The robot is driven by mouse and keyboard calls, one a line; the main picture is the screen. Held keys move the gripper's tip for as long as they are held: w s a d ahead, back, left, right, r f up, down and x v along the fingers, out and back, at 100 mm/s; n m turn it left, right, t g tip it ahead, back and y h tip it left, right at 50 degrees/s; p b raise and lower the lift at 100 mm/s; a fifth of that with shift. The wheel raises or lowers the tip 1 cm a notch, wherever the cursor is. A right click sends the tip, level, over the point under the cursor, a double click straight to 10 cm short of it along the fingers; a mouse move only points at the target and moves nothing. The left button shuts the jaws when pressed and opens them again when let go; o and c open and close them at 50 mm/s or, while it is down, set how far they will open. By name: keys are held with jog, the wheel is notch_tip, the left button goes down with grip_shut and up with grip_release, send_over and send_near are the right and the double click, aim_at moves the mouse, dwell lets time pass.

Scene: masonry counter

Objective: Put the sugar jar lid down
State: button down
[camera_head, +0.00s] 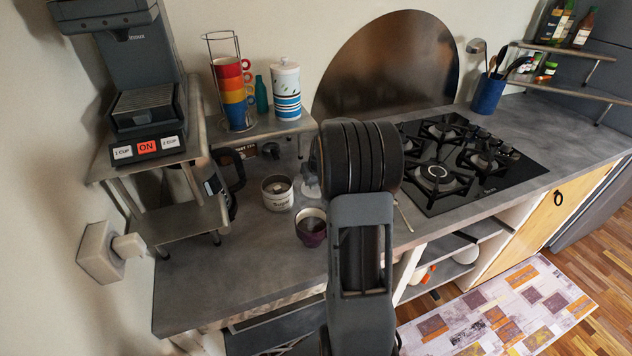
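A white jar (278,193) with dark lettering stands open on the grey counter, left of my arm. I take it for the sugar jar; its lettering is too small to read surely. A small pale object (311,188) shows just right of the jar, partly behind my arm. I cannot tell whether it is the lid. My arm comes up from the bottom middle, and its thick dark joint blocks the counter behind it. My gripper is hidden behind this arm, so its fingers and anything in them do not show.
A purple cup (311,229) stands near the jar. A coffee machine (140,70) is on the left shelf. Stacked cups (234,95) and a striped canister (287,92) stand on a raised shelf. A gas hob (455,160) is at right. The front-left counter is clear.

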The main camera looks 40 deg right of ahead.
jog(key=shift+f, duration=0.2)
jog(key=shift+f, duration=0.15)
jog(key=c, duration=1)
grip_release()
jog(key=shift+s+r, duration=0.1)
jog(key=shift+r, duration=0.5)
jog(key=v, duration=1.1)
jog(key=s+a+n, duration=0.1)
jog(key=s+a, duration=0.4)
jog(key=a, duration=0.3)
jog(key=s+a+f+n, duration=0.1)
jog(key=s+a, duration=0.4)
jog(key=a, duration=0.2)
jog(key=s+a+n+y, duration=0.1)
jog(key=s+a, duration=0.5)
jog(key=a, duration=0.2)
jog(key=shift+a+f+g, duration=0.25)
jog(key=shift+a+g, duration=0.05)
